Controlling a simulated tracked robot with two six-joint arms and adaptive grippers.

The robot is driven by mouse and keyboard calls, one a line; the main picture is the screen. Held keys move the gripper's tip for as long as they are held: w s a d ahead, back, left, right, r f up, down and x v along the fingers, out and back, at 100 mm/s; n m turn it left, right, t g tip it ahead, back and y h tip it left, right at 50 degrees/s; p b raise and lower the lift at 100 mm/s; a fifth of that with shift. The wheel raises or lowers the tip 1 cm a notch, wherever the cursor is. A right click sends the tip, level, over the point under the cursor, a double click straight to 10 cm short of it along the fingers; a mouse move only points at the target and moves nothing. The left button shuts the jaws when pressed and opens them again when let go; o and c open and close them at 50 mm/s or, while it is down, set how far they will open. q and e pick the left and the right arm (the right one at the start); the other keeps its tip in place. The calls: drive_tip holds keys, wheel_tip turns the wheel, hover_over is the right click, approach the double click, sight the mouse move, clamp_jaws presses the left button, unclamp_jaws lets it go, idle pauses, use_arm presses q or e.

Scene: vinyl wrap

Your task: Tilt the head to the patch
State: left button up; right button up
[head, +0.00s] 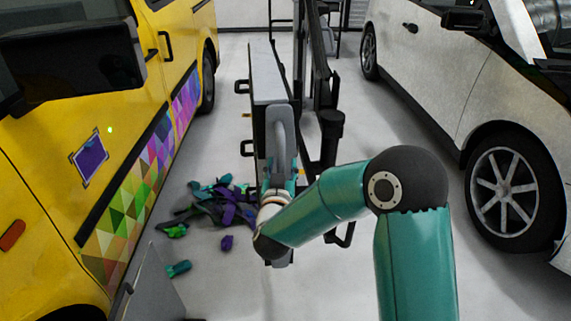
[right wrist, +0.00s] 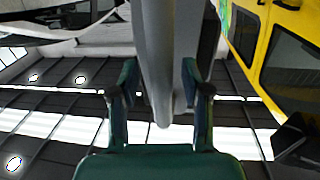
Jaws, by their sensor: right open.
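The patch (head: 90,158) is a small purple panel with a dark border on the side of the yellow van, at the left of the head view. A small bright green dot lies just above and right of it. My right gripper (head: 278,180) is at the middle of the head view, well to the right of the patch, at a grey rounded tool or handle (head: 281,133). In the right wrist view its fingers (right wrist: 160,85) are apart, with a grey rounded shaft (right wrist: 157,50) between them; contact cannot be told. My left gripper is not in view.
The yellow van (head: 35,180) fills the left and a white car (head: 450,75) the right. A long narrow grey-topped cart or rack (head: 266,75) stands between them. Purple, green and dark scraps (head: 215,205) litter the floor. Floor right of the rack is clear.

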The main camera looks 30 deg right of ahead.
drive_tip(key=shift+w, duration=0.1)
clamp_jaws()
idle(0.3)
drive_tip(key=shift+d, duration=0.1)
